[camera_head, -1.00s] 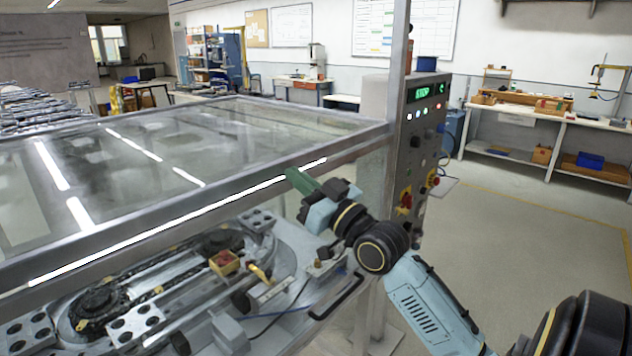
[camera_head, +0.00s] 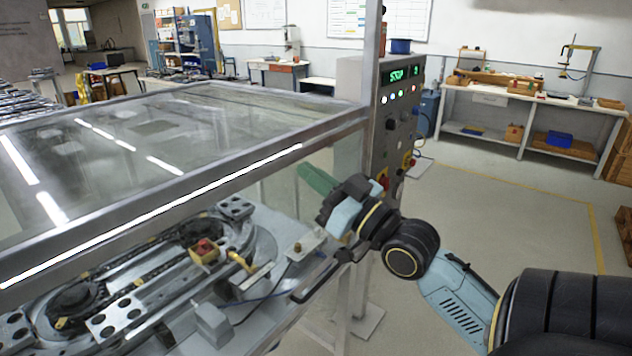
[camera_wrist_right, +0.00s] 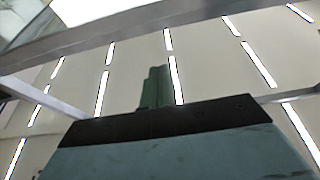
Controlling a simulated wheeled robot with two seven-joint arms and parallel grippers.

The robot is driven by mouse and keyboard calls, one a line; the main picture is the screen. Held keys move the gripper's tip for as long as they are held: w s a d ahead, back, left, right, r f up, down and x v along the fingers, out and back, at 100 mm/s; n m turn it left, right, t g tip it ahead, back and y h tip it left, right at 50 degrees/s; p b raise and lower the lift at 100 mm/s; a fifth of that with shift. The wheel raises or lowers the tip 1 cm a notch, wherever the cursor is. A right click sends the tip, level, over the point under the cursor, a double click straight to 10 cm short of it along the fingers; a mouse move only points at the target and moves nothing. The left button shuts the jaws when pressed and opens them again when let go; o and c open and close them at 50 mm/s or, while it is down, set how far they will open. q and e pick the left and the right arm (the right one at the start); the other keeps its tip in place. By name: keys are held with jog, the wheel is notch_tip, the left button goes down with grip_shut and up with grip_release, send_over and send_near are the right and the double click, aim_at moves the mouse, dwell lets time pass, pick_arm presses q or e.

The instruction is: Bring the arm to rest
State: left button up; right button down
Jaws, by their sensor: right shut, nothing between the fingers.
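My right gripper (camera_head: 318,180) is in front of the glass-topped machine, near the right end of its front frame rail. Its green fingers are together with nothing visible between them, and they point up and to the left. In the right wrist view the green fingers (camera_wrist_right: 157,88) stand side by side against the ceiling. My right arm (camera_head: 460,300) comes in from the lower right, bent at the wrist. My left gripper is not in view.
The machine's frame rail (camera_head: 180,200) and its control panel (camera_head: 395,110), with a lit "STOP" display, are close to the gripper. A ring track (camera_head: 215,235) lies under the cover. A workbench (camera_head: 535,100) stands at the back right. The floor (camera_head: 500,220) between is clear.

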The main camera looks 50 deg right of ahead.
jog(key=shift+s, duration=0.3)
